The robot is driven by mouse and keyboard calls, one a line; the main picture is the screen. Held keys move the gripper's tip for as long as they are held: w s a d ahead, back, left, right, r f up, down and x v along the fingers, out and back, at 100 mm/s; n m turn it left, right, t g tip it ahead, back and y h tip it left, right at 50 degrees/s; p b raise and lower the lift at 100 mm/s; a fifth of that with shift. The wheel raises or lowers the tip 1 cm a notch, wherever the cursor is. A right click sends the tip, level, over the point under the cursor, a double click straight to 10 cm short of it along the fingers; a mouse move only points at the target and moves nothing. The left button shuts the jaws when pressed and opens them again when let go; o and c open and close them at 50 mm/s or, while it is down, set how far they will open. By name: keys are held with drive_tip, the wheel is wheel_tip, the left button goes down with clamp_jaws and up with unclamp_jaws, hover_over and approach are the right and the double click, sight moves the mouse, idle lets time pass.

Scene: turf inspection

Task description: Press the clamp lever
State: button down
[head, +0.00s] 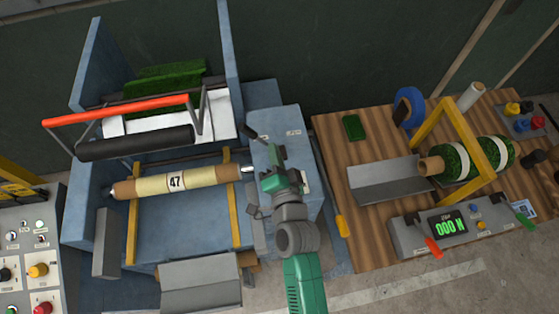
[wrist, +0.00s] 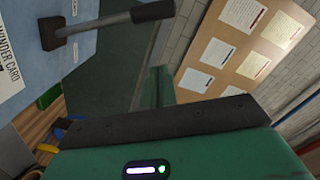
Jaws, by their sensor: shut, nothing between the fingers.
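The clamp lever has a black grip (head: 249,131) and stands on top of the blue machine housing (head: 287,122), right of the roll. In the wrist view its black grip (wrist: 152,12) and thin rod run to a dark pivot block (wrist: 52,32) on the light blue panel. My gripper (head: 270,160) is shut and empty over the housing, close to the lever; whether it touches cannot be told. In the wrist view my gripper's green body and dark edge fill the lower part, and the lever lies beyond them.
A core roll marked 47 (head: 175,183) lies across the blue machine, below a red bar (head: 115,110). A wooden table (head: 365,230) at right holds a grey trough (head: 375,182), a turf roll behind a yellow frame (head: 470,135), and a display reading 000 N (head: 449,227). A control panel (head: 30,255) stands at left.

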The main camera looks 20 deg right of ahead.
drive_tip(key=shift+s+a+r, duration=0.1)
drive_tip(key=shift+s+a, duration=0.05)
drive_tip(key=shift+s, duration=0.75)
drive_tip(key=shift+s+a, duration=0.15)
drive_tip(key=shift+s, duration=0.75)
drive_tip(key=w+a+r+n+t+y+p, duration=0.1)
drive_tip(key=a+r+n, duration=0.2)
drive_tip(key=r, duration=0.8)
drive_tip(key=w+a+r+n+t+y, duration=0.1)
drive_tip(key=w+a+r+n+t, duration=0.15)
drive_tip(key=r, duration=0.75)
drive_tip(key=a+r+n+t+y+p, duration=0.1)
drive_tip(key=a+r+n, duration=0.25)
drive_tip(key=r, duration=0.75)
drive_tip(key=s+a+r+n+t, duration=0.1)
drive_tip(key=s+r, duration=0.2)
drive_tip(key=r, duration=0.4)
drive_tip(key=s+a+r+n+t, duration=0.1)
drive_tip(key=s+a+r+n, duration=0.1)
drive_tip(key=s+r, duration=0.2)
drive_tip(key=s+a+r+n+t+p, duration=0.1)
drive_tip(key=s+r, duration=0.3)
drive_tip(key=r, duration=0.6)
drive_tip(key=shift+a+r+n+y, duration=0.3)
drive_tip(key=shift+a+r+y, duration=0.1)
drive_tip(key=shift+a, duration=0.25)
